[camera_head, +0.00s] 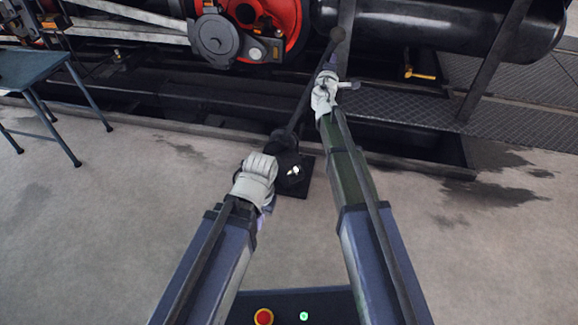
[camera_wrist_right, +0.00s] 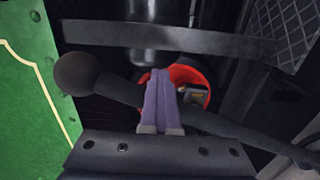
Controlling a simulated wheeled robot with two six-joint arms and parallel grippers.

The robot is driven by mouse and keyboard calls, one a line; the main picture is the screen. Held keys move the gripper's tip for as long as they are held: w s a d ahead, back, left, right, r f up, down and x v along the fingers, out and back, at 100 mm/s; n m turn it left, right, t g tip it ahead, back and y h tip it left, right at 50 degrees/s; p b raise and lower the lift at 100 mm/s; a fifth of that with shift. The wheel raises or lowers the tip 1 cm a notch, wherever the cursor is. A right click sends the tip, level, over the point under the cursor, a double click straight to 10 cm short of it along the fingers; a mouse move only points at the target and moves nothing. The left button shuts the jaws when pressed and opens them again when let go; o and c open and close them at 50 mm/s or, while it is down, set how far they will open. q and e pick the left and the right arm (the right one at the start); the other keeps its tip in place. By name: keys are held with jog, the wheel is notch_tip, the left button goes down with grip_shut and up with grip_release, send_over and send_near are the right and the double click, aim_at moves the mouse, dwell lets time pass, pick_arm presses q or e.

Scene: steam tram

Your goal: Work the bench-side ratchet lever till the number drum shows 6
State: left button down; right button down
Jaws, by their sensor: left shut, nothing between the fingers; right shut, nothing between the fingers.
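My left gripper (camera_head: 267,205) is shut and empty, low beside the base. A small white mark (camera_head: 294,171) shows on the base; no digit is readable.
The tram's red wheel (camera_head: 285,25) and black cylinder (camera_head: 440,25) stand behind the lever. A tread-plate step (camera_head: 410,105) lies at right. A blue-grey table (camera_head: 30,68) stands at far left.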

jog(key=shift+w+a+r+y, duration=0.2)
jog(key=shift+a+y, duration=0.1)
jog(key=shift+a, duration=0.35)
jog(key=w+a+r+p, duration=0.2)
jog(key=a, duration=0.4)
jog(key=shift+a, duration=0.35)
jog(key=shift+d, duration=0.1)
jog(key=shift+r, duration=0.1)
